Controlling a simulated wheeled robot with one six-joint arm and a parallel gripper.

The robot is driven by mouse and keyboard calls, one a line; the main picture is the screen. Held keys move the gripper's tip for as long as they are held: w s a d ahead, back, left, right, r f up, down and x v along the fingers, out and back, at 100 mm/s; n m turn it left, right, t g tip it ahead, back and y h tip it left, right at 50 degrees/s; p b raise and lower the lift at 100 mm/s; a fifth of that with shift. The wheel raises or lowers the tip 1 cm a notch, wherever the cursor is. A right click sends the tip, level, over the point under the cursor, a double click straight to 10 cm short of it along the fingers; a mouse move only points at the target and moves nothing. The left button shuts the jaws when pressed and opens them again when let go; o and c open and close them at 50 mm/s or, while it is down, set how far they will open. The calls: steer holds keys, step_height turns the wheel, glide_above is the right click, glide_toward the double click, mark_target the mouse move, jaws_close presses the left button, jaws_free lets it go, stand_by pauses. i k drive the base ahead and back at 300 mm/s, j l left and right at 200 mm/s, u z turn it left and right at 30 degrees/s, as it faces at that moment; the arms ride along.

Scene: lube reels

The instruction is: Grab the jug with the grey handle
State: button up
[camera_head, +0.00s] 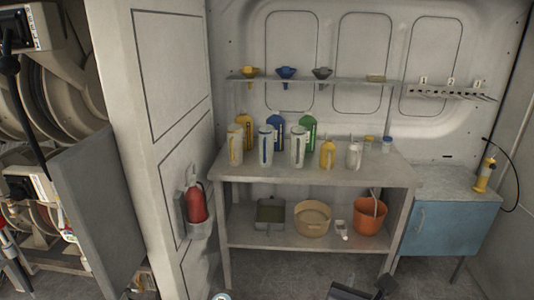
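Several jugs stand upright on the top of a grey workbench (375,176). In the back row are a yellow jug (246,120), a blue jug (277,121) and a green jug (310,121). In front are pale translucent jugs at the left (235,158), centre (265,158) and right (297,158), with coloured or dark strips. A small yellow bottle (327,156) and a small whitish-grey jug (354,155) stand to their right. Handle colours are too small to tell surely. A dark shape at the bottom edge (349,292) may be my gripper; its fingers are not clear.
The lower shelf holds a dark tray (270,213), a tan basin (312,219) and an orange bucket (370,216). Funnels sit on a wall shelf above. A blue cabinet (448,230) stands right, a wall panel with a fire extinguisher (196,203) left.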

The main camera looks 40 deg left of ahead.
mark_target(298, 134)
steer(key=i+j+u, duration=0.15)
steer(key=i+u, duration=0.6)
steer(key=i+l+u, duration=0.1)
steer(key=i+u, duration=0.25)
steer(key=i+l, duration=0.15)
steer(key=i, duration=0.3)
steer(key=i+l+u, duration=0.1)
steer(key=i, duration=0.35)
steer(key=i+l, duration=0.3)
steer(key=i, duration=0.15)
steer(key=i+l+u, duration=0.1)
steer(key=i, duration=0.4)
steer(key=l, duration=0.1)
